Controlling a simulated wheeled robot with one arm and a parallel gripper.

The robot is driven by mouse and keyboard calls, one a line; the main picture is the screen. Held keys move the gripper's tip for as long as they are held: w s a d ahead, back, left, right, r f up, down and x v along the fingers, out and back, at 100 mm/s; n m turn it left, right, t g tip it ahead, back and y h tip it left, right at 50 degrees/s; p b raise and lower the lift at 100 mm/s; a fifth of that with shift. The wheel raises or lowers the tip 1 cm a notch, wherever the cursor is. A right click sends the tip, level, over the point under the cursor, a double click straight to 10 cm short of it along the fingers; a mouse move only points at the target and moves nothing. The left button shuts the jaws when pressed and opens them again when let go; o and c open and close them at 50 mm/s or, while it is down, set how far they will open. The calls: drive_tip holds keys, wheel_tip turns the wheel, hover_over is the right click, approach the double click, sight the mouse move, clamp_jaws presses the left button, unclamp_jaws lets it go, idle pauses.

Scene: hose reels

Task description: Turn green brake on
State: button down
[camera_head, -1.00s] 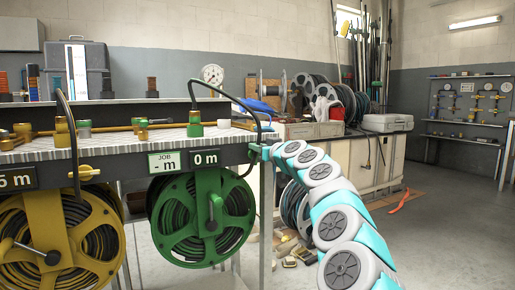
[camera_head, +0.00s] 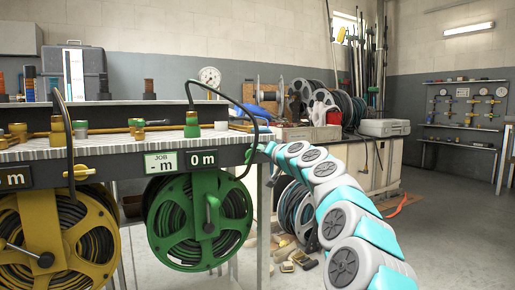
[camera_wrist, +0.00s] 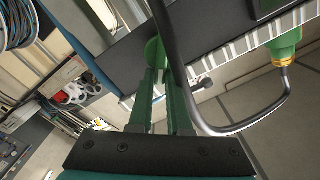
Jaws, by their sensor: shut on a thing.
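The green reel (camera_head: 186,247) hangs under the bench, with a crank handle on its front and a dark hose wound on it. A round green knob (camera_wrist: 155,50) sits at the bench's dark edge in the wrist view; I take it to be the green brake. My gripper (camera_wrist: 158,72) has its two fingers shut on this knob. The knob's turn position cannot be told.
The yellow reel (camera_head: 95,247) with its yellow lever (camera_head: 82,172) is to the left. Signs read "- m" (camera_head: 160,163) and "0 m" (camera_head: 202,159). A black hose (camera_wrist: 190,95) arches close by the knob. Floor on the right (camera_head: 450,235) is mostly clear.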

drive_tip(key=m+p, duration=0.1)
drive_tip(key=m, duration=0.2)
drive_tip(key=f+m+p, duration=0.1)
drive_tip(key=m, duration=0.3)
drive_tip(key=f+m+p, duration=0.1)
drive_tip(key=m, duration=0.2)
drive_tip(key=shift+w+d+f+p, duration=0.2)
drive_tip(key=shift+w+d+p, duration=0.1)
drive_tip(key=shift+d, duration=0.05)
drive_tip(key=shift+f+m, duration=0.1)
drive_tip(key=shift+m, duration=0.3)
drive_tip(key=c, duration=0.9)
unclamp_jaws()
drive_tip(key=shift+o, duration=0.2)
drive_tip(key=v, duration=0.7)
drive_tip(key=shift+s+d+b, duration=0.3)
drive_tip(key=shift+b, duration=0.1)
